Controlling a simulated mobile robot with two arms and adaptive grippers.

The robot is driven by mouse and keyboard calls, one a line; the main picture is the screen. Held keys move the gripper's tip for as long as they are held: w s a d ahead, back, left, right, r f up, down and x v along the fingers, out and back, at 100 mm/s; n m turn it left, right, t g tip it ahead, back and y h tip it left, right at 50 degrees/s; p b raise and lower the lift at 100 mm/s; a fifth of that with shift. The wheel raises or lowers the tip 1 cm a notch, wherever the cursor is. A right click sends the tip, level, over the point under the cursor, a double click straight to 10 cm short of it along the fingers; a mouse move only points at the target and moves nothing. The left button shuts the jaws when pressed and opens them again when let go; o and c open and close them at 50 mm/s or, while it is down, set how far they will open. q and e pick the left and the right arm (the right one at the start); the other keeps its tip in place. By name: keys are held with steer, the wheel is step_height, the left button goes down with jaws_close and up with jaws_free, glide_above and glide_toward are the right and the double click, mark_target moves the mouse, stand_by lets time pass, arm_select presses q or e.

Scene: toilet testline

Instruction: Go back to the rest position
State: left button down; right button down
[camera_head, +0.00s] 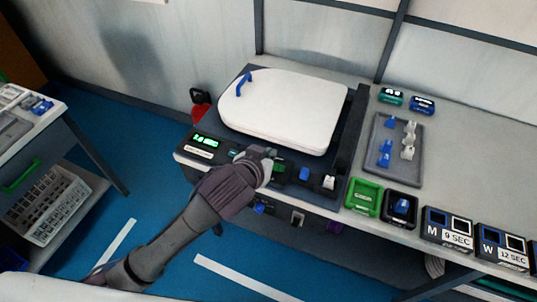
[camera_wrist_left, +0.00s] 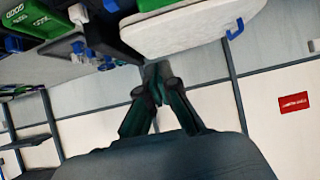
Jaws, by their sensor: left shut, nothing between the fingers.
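My left arm comes in from the lower left in the head view. Its gripper (camera_head: 268,155) is over the front edge of the test station, just in front of the white toilet seat lid (camera_head: 285,108). In the left wrist view the two fingers (camera_wrist_left: 158,72) come together at the tips, with nothing seen between them. The white lid (camera_wrist_left: 190,28) also shows there, beyond the fingertips, with a blue hook on its edge. I cannot tell from the pictures whether the gripper touches the station. My right gripper is in neither view.
The station's panel has a green display (camera_head: 205,141). To the right are a grey tray (camera_head: 374,161) with blue and white parts, a green bin (camera_head: 364,197), a black bin (camera_head: 401,208) and label boxes (camera_head: 449,228). A side table (camera_head: 62,125) stands left, with blue floor (camera_head: 150,190) between.

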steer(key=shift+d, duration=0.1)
arm_select(q)
steer(key=s+a+f+n+g+y, duration=0.15)
steer(key=s+a+f+g, duration=0.25)
steer(key=s+a+f, duration=0.55)
steer(key=s+a+f+g+y, duration=0.25)
steer(key=s+a, duration=0.45)
steer(key=s, duration=0.7)
step_height(320, 180, down, 27)
steer(key=s+g+b, duration=0.1)
steer(key=s+g, duration=0.1)
steer(key=s+a+f+g+b, duration=0.1)
steer(key=s+a+f, duration=0.2)
steer(key=s+f, duration=1.3)
steer(key=shift+s+f, duration=0.15)
steer(key=shift+f, duration=0.45)
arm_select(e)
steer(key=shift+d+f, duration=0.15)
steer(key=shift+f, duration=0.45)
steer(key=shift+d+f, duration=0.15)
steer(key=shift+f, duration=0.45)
